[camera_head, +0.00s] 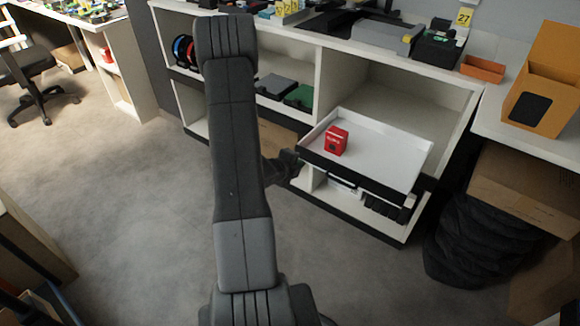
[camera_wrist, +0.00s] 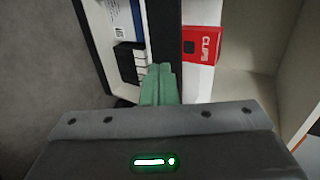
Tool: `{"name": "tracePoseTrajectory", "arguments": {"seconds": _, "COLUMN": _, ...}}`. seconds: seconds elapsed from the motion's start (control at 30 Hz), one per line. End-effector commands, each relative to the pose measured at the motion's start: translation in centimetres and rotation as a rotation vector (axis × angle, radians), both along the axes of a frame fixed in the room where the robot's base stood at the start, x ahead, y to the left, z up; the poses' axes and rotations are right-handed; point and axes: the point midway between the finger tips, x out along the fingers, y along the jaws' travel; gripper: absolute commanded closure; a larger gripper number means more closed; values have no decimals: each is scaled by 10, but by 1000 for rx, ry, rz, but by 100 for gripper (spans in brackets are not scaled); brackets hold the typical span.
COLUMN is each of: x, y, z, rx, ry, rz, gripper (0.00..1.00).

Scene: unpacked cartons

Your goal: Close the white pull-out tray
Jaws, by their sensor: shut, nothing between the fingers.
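The white pull-out tray (camera_head: 385,150) sticks out from the white shelf unit at the right in the head view. It has a dark front edge. A red box (camera_head: 337,140) lies on it; in the wrist view the red box (camera_wrist: 201,45) shows lettering like "CLIPS". My gripper (camera_head: 295,160) is at the tray's front left corner. In the wrist view my gripper's greenish fingers (camera_wrist: 160,70) are together and empty, up against or very near the dark front edge (camera_wrist: 160,30). I cannot tell whether they touch. The white tray floor (camera_wrist: 197,85) shows beyond that edge.
Below the tray is a lower compartment with dark items (camera_head: 385,210). A dark bag (camera_head: 470,240) and a cardboard box (camera_head: 525,190) stand at the right. An orange carton (camera_head: 543,95) is on the counter. Grey floor (camera_head: 130,210) is free at the left.

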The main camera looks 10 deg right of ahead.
Motion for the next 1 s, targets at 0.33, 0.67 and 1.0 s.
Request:
{"name": "tracePoseTrajectory", "arguments": {"seconds": 0.33, "x": 33, "y": -39, "z": -10, "rx": 0, "ry": -1, "rz": -1, "gripper": 100}}
{"name": "tracePoseTrajectory", "arguments": {"seconds": 0.67, "x": 38, "y": -44, "z": -10, "rx": -1, "ry": 1, "rz": 2, "gripper": 100}}
{"name": "tracePoseTrajectory", "arguments": {"seconds": 1.0, "x": 43, "y": -50, "z": -10, "rx": 0, "ry": -1, "rz": -1, "gripper": 100}}
